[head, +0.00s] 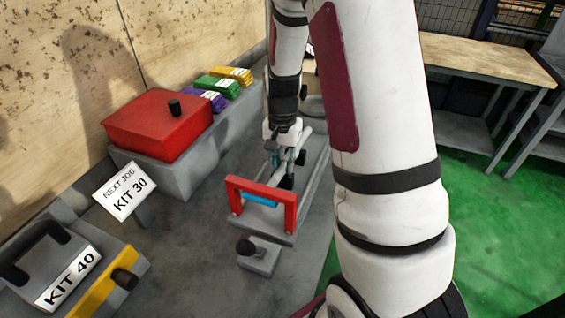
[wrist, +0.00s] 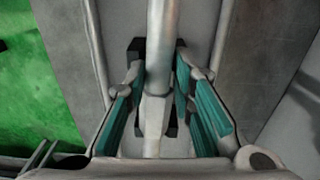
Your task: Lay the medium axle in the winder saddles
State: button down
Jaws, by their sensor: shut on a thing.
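The medium axle (wrist: 163,40) is a pale grey metal rod with a stepped, thicker section. It runs up the middle of the wrist view. My gripper (wrist: 158,88) has its teal-padded fingers on either side of the axle and is shut on it. Dark blocks (wrist: 136,48), which look like the winder saddles, show on both sides beneath the axle. I cannot tell whether the axle touches them. In the head view my gripper (head: 277,152) is over the grey winder base, and my arm hides part of it. A red frame (head: 289,216) with a blue bar stands at the base's near end.
A red box (head: 160,124) with a black knob stands left on a grey block, with purple, green and yellow stacks (head: 231,75) behind. A KIT 30 sign (head: 126,191), a KIT 40 case (head: 70,274) and a small knobbed block (head: 259,257) are nearer. A wooden-topped bench (head: 490,60) stands at right.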

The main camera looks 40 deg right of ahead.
jog(key=shift+f, duration=0.25)
jog(key=shift+s+f, duration=0.15)
jog(key=shift+f, duration=0.05)
jog(key=c, duration=1.4)
grip_release()
jog(key=shift+f, duration=0.1)
jog(key=shift+o, duration=0.2)
jog(key=shift+f, duration=0.1)
jog(key=shift+r, duration=0.25)
notch_tip(320, 180, up, 13)
jog(key=shift+p, duration=0.3)
jog(key=s+a+r+n+t, duration=0.2)
jog(key=s+a+r+n, duration=0.3)
jog(key=s+a+r, duration=0.35)
jog(key=s+a+r+n+t, duration=0.1)
jog(key=s+a+n, duration=0.1)
jog(key=s, duration=0.4)
jog(key=s+a+r+n+t, duration=0.1)
jog(key=s+a+n, duration=0.2)
jog(key=s, duration=0.3)
jog(key=shift+s+r+n, duration=0.25)
jog(key=shift+s+n, duration=0.1)
jog(key=shift+n, duration=0.15)
